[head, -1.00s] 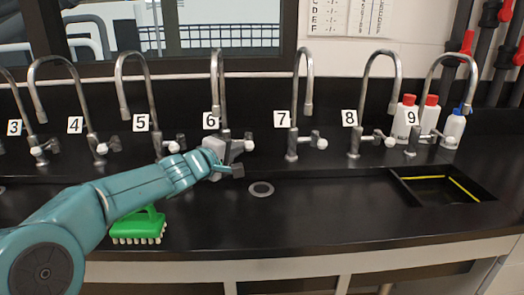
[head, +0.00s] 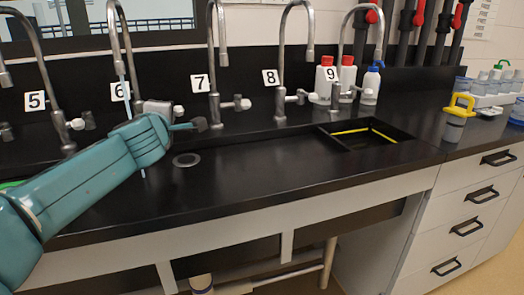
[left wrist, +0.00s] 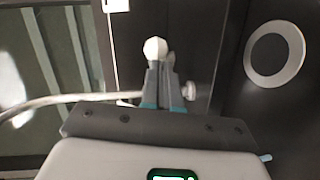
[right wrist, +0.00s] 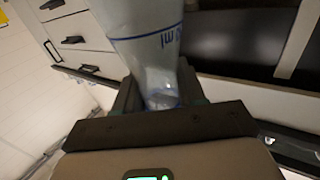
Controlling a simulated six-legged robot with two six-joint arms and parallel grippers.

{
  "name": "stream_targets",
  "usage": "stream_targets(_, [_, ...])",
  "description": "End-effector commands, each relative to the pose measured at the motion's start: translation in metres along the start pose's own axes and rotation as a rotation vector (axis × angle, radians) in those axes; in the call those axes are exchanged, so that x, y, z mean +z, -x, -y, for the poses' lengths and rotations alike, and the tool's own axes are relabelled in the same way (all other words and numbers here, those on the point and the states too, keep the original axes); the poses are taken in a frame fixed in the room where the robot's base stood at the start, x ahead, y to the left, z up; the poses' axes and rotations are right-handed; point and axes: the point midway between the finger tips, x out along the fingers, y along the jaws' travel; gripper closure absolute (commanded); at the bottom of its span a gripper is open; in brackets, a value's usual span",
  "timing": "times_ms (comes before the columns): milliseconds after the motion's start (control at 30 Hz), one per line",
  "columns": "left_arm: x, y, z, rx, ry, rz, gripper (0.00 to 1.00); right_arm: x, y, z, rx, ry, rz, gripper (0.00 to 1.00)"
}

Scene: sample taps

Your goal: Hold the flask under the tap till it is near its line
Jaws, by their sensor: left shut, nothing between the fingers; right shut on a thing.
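My right gripper (right wrist: 160,98) is shut on a clear flask (right wrist: 148,50) with blue markings, in the right wrist view. Its water level cannot be made out. The flask and right gripper are outside the head view. Tap 6 (head: 113,25) has a thin pale-blue stream (head: 131,75) falling from its spout, partly behind my left arm.
A round drain (head: 186,160) lies in the black counter, and a recessed basin (head: 365,135) is further right. Taps 7 (head: 211,60) and 8 (head: 282,60) stand right of tap 6. Bottles stand behind tap 9. A yellow-handled container (head: 455,125) stands on the right counter.

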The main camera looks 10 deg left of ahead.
Motion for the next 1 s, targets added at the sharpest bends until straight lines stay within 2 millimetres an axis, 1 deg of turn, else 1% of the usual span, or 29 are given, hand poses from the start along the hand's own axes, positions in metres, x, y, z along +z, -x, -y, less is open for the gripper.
stream_targets(33, [0.005,-0.001,-0.005,-0.004,0.002,-0.028,1.00,-0.006,0.000,0.000,0.000,0.000,-0.002,1.00])
stream_targets(133, [0.012,-0.003,-0.010,-0.012,0.013,-0.104,1.00,-0.014,0.000,0.000,0.000,0.000,-0.002,1.00])
stream_targets(267, [0.023,-0.007,-0.015,-0.025,0.029,-0.207,1.00,-0.031,0.000,0.000,0.000,0.000,-0.002,1.00])
stream_targets(400, [0.031,-0.012,-0.018,-0.036,0.040,-0.294,1.00,-0.050,0.000,0.000,0.000,0.000,-0.001,1.00])
stream_targets(500, [0.035,-0.014,-0.017,-0.036,0.045,-0.320,1.00,-0.057,0.000,0.000,0.000,0.000,-0.001,1.00])
stream_targets(700, [0.041,-0.019,-0.016,-0.036,0.047,-0.325,1.00,-0.067,0.000,0.000,0.000,0.000,-0.001,1.00])
stream_targets(1000, [0.044,-0.021,-0.015,-0.036,0.046,-0.324,1.00,-0.070,0.000,0.000,0.000,0.000,-0.001,1.00])
